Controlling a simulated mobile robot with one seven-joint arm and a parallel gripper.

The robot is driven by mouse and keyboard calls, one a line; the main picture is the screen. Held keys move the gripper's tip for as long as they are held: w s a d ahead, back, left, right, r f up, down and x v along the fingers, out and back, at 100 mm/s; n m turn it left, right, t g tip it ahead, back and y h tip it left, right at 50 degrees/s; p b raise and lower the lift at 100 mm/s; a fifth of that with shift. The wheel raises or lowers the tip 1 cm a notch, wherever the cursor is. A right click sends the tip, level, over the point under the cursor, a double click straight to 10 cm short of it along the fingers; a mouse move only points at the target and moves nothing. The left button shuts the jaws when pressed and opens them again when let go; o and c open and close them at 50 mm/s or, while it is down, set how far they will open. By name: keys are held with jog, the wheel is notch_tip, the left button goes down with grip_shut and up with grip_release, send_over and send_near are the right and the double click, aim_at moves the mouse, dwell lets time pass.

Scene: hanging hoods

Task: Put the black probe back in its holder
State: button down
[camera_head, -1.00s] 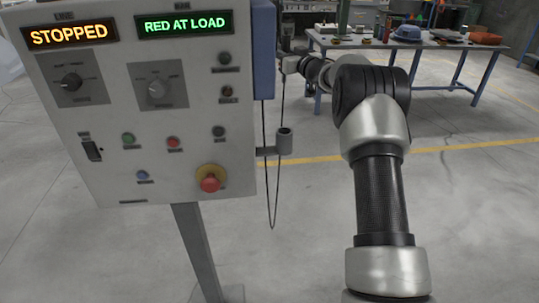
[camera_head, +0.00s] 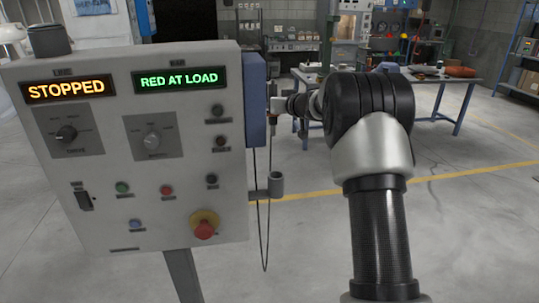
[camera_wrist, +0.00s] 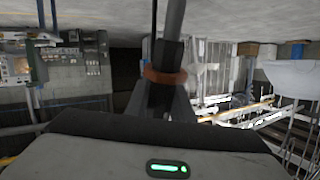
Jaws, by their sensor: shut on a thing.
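The holder (camera_head: 275,185) is a small grey cup on a bracket at the right side of the control panel. My gripper (camera_head: 277,106) is above it, next to the blue box on the panel's side, small and partly hidden in the head view. In the wrist view my gripper (camera_wrist: 163,92) is shut on the black probe (camera_wrist: 167,52). A reddish ring shows on the probe at the fingers, and a grey shaft runs from it to the top edge. A thin black cable (camera_head: 265,235) hangs in a loop by the holder.
The control panel (camera_head: 125,215) on its post fills the left, with lit signs "STOPPED" and "RED AT LOAD" and a red stop knob (camera_head: 204,224). The blue box (camera_head: 254,100) is close beside my gripper. A workbench (camera_head: 425,83) stands behind. Floor right of the panel is clear.

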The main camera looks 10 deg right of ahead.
jog(key=s+a+b, duration=0.2)
jog(key=s+b, duration=0.2)
jog(key=s, duration=1.1)
jog(key=s+a+f+n+t+b, duration=0.1)
jog(key=s+f+t+b, duration=0.1)
jog(key=s+f+b, duration=0.2)
notch_tip(320, 180, down, 4)
jog(key=b, duration=0.3)
jog(key=shift+s+t+y+b, duration=0.25)
jog(key=shift+t+y+b, duration=0.05)
jog(key=shift+t, duration=0.1)
jog(key=c, duration=1.5)
grip_release()
jog(key=shift+c, duration=0.2)
jog(key=shift+f, duration=0.1)
